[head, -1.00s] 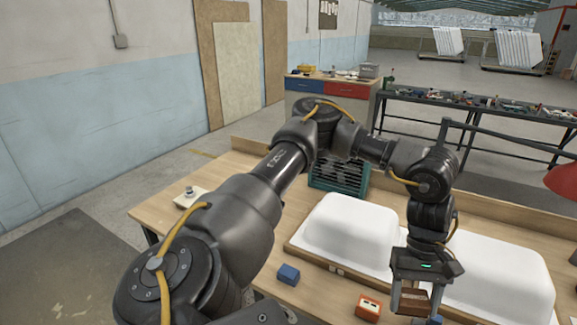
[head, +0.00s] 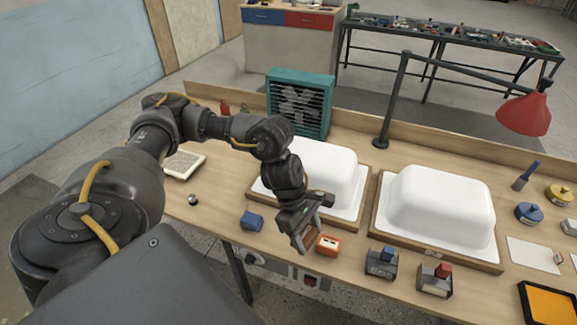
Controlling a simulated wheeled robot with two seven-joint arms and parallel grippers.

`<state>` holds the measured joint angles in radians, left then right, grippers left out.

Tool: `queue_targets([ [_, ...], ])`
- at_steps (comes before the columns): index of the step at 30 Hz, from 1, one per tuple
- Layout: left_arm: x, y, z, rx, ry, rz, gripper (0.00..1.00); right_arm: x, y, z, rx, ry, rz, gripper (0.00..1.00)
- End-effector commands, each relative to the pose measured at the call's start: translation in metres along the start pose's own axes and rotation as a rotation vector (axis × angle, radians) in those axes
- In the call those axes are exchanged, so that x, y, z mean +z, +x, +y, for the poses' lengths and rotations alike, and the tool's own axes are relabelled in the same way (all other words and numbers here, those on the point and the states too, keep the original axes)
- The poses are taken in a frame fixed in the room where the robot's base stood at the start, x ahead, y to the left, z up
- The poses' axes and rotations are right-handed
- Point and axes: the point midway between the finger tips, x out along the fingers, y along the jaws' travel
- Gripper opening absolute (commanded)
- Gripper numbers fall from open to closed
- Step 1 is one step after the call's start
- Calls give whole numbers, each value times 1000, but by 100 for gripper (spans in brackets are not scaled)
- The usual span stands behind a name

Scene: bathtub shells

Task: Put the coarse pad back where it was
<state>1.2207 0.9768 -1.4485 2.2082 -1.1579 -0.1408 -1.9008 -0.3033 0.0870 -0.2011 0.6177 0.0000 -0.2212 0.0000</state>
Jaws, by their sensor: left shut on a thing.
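My left gripper (head: 304,240) points down over the front of the bench, in front of the left white tub shell (head: 335,168). It is shut on a small brownish block-like pad (head: 308,236), mostly hidden between the fingers. An orange block with a pale face (head: 328,245) sits on the bench just right of the gripper. A blue block (head: 252,221) sits to its left. The right white tub shell (head: 438,205) stands on its own wooden base. I cannot read any grit marking on the pads. My right gripper is not in view.
Grey blocks with a blue top (head: 381,263) and a red top (head: 435,281) stand along the front edge. A teal fan (head: 299,102) and red lamp (head: 524,114) stand behind. Blue (head: 529,214) and yellow (head: 559,195) tins and an orange tray (head: 528,299) are at right.

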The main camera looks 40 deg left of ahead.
Motion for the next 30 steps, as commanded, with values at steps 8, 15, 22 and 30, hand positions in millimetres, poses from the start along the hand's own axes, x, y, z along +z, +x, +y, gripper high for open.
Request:
queue_targets([
  [8,-62,-2,-38,274,-656,-1,35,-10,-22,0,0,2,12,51],
  [15,-113,-34,-61,484,-1119,-7,35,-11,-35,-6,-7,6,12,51],
  [22,-131,-51,-68,557,-1286,-14,35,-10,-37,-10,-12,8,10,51],
  [30,-132,-44,-62,561,-1298,-21,35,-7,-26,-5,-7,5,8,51],
])
